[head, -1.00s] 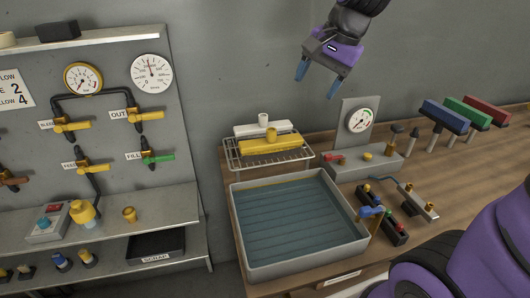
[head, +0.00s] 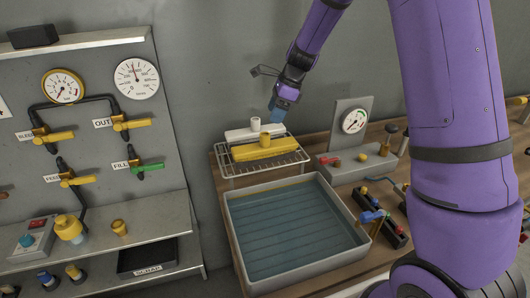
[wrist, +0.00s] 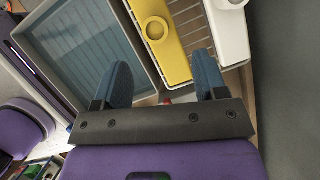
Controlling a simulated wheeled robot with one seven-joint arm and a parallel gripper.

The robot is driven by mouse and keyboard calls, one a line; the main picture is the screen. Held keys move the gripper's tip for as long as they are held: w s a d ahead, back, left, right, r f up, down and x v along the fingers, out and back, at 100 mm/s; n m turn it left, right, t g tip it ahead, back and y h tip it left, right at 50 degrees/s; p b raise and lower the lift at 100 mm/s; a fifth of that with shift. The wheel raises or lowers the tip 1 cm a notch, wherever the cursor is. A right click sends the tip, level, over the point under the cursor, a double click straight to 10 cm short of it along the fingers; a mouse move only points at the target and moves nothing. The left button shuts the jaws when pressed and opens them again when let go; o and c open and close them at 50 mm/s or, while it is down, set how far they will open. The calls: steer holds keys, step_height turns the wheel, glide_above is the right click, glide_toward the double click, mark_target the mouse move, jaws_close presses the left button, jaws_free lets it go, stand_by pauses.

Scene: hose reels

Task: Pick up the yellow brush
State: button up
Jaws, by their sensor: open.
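The yellow brush (head: 265,148), a long block with a round knob on top, lies on a wire rack (head: 288,157) behind the basin in the head view. In the wrist view the yellow brush (wrist: 172,62) has its near end between my fingertips in the picture. My gripper (head: 281,107) is open and empty, above the right end of the rack. Its two blue fingers also show in the wrist view (wrist: 163,72). I cannot tell the exact height gap to the brush.
A similar white block (head: 240,134) with a knob lies right behind the yellow brush. A grey basin (head: 229,213) of water stands in front of the rack. A gauge stand (head: 353,121) is to the right, and a valve panel (head: 110,100) is at left.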

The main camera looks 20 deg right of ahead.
mark_target(267, 134)
steer(key=x, duration=0.5)
steer(key=shift+s, duration=0.1)
steer(key=x, duration=0.5)
steer(key=shift+s+d+f, duration=0.1)
steer(key=shift+s, duration=0.15)
steer(key=c, duration=1.1)
